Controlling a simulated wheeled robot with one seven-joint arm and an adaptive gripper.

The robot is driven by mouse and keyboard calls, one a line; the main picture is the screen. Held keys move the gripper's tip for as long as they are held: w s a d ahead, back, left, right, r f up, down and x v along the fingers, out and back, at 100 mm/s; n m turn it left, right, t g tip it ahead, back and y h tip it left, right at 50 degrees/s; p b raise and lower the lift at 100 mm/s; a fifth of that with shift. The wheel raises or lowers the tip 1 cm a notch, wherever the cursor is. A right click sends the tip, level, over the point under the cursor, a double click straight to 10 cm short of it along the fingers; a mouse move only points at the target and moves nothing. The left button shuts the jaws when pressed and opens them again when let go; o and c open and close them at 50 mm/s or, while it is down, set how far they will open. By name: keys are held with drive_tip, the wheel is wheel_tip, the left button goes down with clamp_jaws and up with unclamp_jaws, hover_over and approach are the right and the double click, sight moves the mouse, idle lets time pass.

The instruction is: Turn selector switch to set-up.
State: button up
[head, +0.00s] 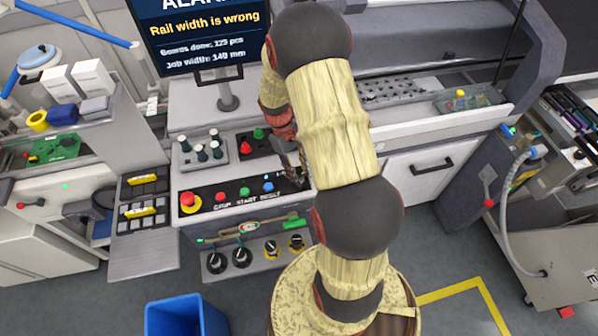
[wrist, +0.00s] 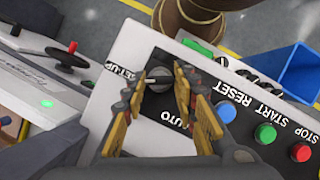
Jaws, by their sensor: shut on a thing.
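The selector switch (wrist: 157,73) is a dark knob with a pale grip on a black plate, between the SET-UP label (wrist: 122,72) and the AUTO label (wrist: 172,123) in the wrist view. My gripper (wrist: 160,80) has its yellow-padded fingers on either side of the knob, shut on it. Which label the knob points to is hard to tell. In the head view my gripper (head: 294,165) is at the right end of the control panel (head: 205,206), and the switch is hidden behind it.
Red, green and blue push buttons line the panel, with the blue button (head: 268,187) closest to my gripper. Dark knobs (head: 241,257) sit on a lower shelf. A screen (head: 200,35) reads "Rail width is wrong". A blue bin (head: 184,312) stands on the floor.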

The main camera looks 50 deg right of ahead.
drive_tip(key=o, duration=1.2)
drive_tip(key=shift+c, duration=0.2)
drive_tip(key=v, duration=1.2)
